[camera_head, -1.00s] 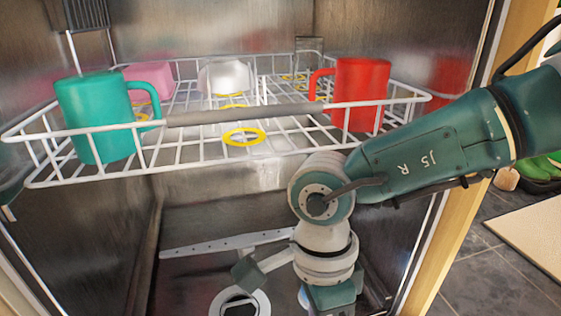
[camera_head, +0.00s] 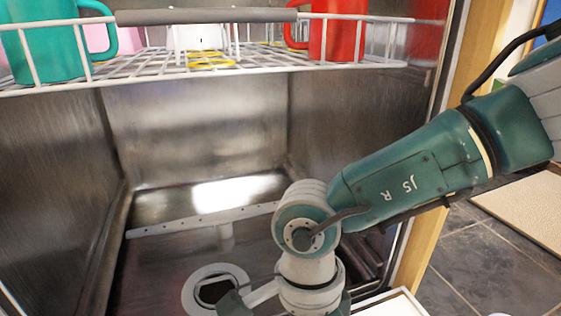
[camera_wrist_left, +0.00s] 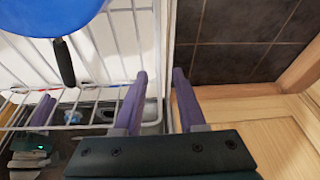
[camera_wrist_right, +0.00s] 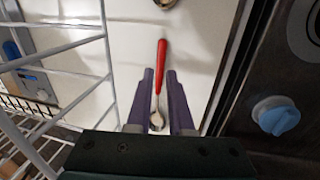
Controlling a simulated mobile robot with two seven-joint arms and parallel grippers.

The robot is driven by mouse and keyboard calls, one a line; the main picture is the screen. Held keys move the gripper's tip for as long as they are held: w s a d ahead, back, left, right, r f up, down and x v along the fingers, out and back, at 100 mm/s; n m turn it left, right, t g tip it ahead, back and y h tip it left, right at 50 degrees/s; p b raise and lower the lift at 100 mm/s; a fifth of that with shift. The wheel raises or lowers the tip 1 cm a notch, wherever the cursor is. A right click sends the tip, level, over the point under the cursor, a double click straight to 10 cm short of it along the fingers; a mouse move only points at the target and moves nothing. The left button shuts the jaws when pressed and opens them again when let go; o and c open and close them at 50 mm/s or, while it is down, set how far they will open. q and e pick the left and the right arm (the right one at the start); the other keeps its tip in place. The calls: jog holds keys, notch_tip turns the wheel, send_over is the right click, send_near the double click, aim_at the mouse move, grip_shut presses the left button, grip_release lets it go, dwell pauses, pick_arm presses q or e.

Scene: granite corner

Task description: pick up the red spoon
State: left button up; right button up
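The red spoon shows in the right wrist view, with its red handle (camera_wrist_right: 161,62) pointing away from my right gripper and its metal bowl (camera_wrist_right: 157,121) showing between the fingers. My right gripper (camera_wrist_right: 160,76) is partly open, with a finger on each side of the spoon in the picture and gaps visible beside it. I cannot tell how far above the spoon the fingertips are. The head view shows my right arm reaching down but not its gripper. My left gripper (camera_wrist_left: 160,76) is open and empty in the left wrist view.
In the head view, a wire rack holds a teal mug (camera_head: 45,45) and a red mug (camera_head: 335,30). A spray arm (camera_head: 205,218) lies below. White wires (camera_wrist_right: 104,50) are left of my right gripper. A blue item (camera_wrist_left: 50,14) is near my left gripper.

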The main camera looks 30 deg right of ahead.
pick_arm(q)
notch_tip(320, 180, down, 3)
jog(key=shift+w+f+b, duration=0.1)
jog(key=shift+b, duration=0.9)
pick_arm(e)
jog(key=f, duration=0.3)
jog(key=shift+s+f, duration=0.15)
jog(key=shift+s, duration=0.1)
pick_arm(q)
jog(key=shift+a, duration=0.1)
pick_arm(e)
jog(key=shift+a, duration=0.1)
grip_shut()
